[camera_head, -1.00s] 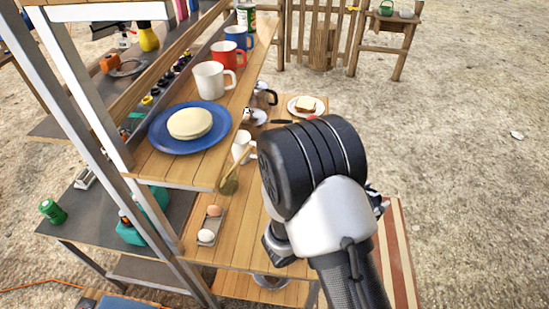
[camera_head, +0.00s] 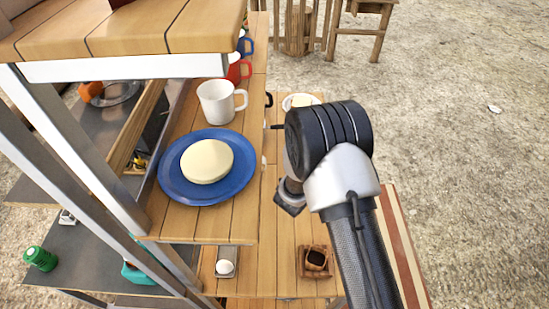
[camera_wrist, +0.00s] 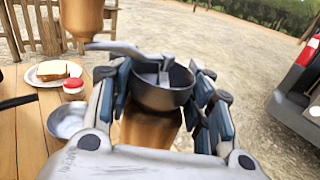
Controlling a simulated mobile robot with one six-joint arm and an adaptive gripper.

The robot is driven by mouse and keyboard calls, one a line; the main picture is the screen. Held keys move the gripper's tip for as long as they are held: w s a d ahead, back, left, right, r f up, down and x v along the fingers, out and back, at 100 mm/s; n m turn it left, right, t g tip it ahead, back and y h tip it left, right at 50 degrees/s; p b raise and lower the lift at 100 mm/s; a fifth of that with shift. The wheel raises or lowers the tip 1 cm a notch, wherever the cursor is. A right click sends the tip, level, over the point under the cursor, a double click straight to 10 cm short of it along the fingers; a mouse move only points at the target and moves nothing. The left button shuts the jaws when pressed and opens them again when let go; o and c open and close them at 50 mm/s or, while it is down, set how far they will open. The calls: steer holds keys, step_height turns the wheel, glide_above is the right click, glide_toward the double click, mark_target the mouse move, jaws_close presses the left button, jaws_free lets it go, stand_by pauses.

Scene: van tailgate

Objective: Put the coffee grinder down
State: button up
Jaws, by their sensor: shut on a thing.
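The coffee grinder (camera_wrist: 163,97) shows in the wrist view, with a grey metal bowl on top, a crank and a brown body below. The crank arm reaches left to a brown wooden knob (camera_wrist: 82,15). My gripper (camera_wrist: 158,84) is shut on the grinder, with a finger on each side of it. The grinder looks roughly upright; its base is hidden. In the head view my own arm hides the grinder and most of my gripper. The wooden counter (camera_head: 286,235) lies below and left of my arm; it also shows in the wrist view (camera_wrist: 28,130).
On the raised shelf are a blue plate (camera_head: 172,180) with a pale round food and a white mug (camera_head: 218,102). A small brown wooden box (camera_head: 316,262) and an egg (camera_head: 225,267) are on the lower counter. The wrist view shows a sandwich plate (camera_wrist: 54,78), red-lidded jar (camera_wrist: 74,90) and metal bowl (camera_wrist: 68,121).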

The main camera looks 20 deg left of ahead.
steer(key=w+a+r+n+t+y+p, duration=0.1)
steer(key=w+a+r+n+y, duration=0.2)
steer(key=w+a, duration=0.35)
steer(key=shift+y, duration=0.9)
steer(key=f+b, duration=0.1)
steer(key=f, duration=0.5)
steer(key=f+b, duration=0.1)
steer(key=f, duration=0.6)
steer(key=s+f+b, duration=0.1)
steer(key=f, duration=0.6)
steer(key=shift+a+b, duration=0.35)
steer(key=shift+b, duration=0.05)
steer(key=shift+f, duration=0.15)
steer(key=o, duration=1.4)
steer(key=shift+n, duration=0.3)
steer(key=shift+o, duration=0.2)
